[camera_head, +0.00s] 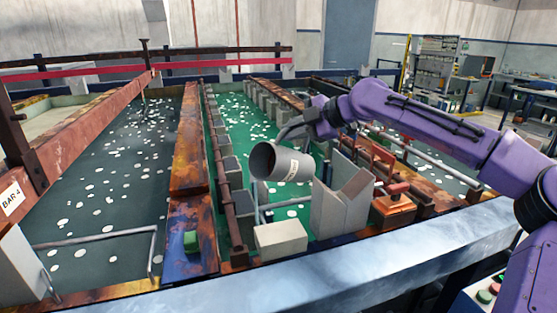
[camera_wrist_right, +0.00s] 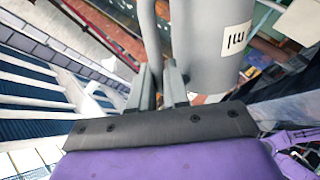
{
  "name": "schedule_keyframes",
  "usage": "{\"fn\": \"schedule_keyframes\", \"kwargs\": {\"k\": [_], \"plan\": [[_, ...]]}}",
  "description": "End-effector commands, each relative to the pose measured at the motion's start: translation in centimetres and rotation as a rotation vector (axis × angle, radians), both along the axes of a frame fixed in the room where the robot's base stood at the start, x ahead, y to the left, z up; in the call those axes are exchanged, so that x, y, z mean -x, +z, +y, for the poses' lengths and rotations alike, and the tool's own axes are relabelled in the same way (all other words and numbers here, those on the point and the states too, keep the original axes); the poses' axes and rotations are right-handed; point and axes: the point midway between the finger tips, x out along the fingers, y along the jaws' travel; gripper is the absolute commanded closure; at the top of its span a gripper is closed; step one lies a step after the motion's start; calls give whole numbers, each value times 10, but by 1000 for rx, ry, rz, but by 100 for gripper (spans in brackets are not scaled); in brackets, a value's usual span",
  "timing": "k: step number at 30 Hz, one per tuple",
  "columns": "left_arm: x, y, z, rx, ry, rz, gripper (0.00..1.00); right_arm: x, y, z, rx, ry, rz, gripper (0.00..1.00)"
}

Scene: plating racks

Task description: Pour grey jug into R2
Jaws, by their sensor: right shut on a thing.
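The grey jug (camera_head: 275,161) is in the air over the near part of the green-liquid tank (camera_head: 240,127). It is tilted, with its open mouth toward the left, and no stream shows from it. My right gripper (camera_head: 308,124) is shut on the jug's handle, on the jug's upper right side. The right wrist view shows my right gripper (camera_wrist_right: 160,85) at the curved handle, beside the jug's grey body (camera_wrist_right: 210,45) with a white label. I cannot read an R2 mark, so I cannot tell which tank it is. My left gripper is out of view.
A dark-liquid tank (camera_head: 110,185) lies to the left, past a rusty divider (camera_head: 190,150). A grey V-shaped bracket (camera_head: 340,200) stands just right of the jug. A pale block (camera_head: 280,239) sits on the near edge. A "BAR 4" beam (camera_head: 40,165) is at far left.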

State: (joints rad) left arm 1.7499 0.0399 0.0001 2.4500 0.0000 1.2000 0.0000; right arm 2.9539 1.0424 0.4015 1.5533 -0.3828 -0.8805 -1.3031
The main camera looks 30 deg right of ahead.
Motion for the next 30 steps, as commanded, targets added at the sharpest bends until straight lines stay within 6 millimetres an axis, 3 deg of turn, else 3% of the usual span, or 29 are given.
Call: {"fn": "schedule_keyframes", "kwargs": {"k": [16, 30], "plan": [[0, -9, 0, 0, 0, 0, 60, -19, -7, 20, 142, 0, -35, 100], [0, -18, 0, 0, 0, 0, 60, -9, -9, 19, 139, 6, -34, 100]]}}
